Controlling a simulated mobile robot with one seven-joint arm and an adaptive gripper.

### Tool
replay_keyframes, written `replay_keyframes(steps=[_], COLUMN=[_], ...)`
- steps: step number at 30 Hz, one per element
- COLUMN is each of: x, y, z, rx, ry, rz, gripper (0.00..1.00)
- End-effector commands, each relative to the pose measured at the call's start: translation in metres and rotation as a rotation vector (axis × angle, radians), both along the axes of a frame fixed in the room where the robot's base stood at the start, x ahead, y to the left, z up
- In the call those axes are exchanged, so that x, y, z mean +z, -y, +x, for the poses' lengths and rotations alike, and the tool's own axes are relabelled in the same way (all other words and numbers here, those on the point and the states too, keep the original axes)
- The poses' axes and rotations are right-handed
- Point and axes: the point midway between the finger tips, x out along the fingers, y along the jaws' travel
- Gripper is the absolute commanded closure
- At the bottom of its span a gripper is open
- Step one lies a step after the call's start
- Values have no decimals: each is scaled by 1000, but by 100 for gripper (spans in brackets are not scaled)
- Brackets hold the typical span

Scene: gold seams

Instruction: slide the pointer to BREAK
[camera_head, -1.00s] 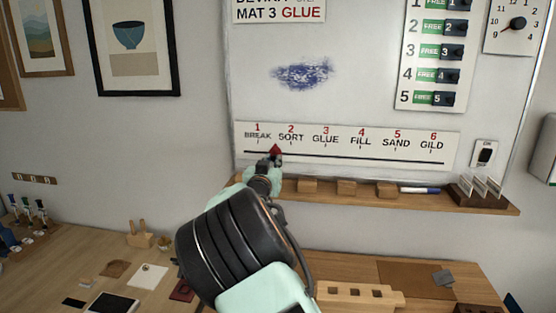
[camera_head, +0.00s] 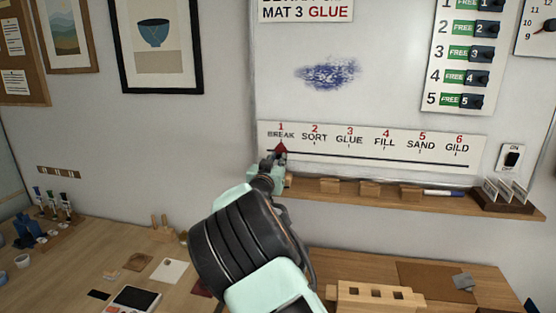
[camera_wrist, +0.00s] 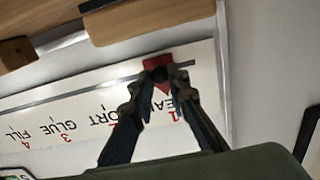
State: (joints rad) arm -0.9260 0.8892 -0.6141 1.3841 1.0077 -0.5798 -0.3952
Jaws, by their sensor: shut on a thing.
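The red pointer (camera_head: 281,147) sits on the dark slide line of the white step strip (camera_head: 400,160), directly under the BREAK label (camera_head: 281,134), number 1, at the strip's left end. My gripper (camera_head: 277,163) reaches up to it from below and partly hides its lower part. In the wrist view the strip shows upside down, and my gripper (camera_wrist: 158,82) is shut on the dark knob of the red pointer (camera_wrist: 160,62). The pointer covers part of the lettering there.
A wooden ledge (camera_head: 400,203) runs just below the strip, with wooden blocks (camera_head: 370,188), a blue marker (camera_head: 443,193) and a card holder (camera_head: 502,199) on it. A workbench (camera_head: 75,280) with small items lies below.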

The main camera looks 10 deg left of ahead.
Motion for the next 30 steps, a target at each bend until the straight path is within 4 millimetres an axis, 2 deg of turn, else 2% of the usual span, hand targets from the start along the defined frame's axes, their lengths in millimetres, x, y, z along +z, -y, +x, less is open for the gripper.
replay_keyframes(steps=[1,6,17,23,30], x=[3,2,1,2,2], y=[-5,-5,-3,-4,-6], z=[-1,-1,-5,-29,-74], rx=[8,7,4,6,7], ry=[3,3,1,0,0], rz=[2,2,1,3,4], gripper=[84,68,68,68,68])
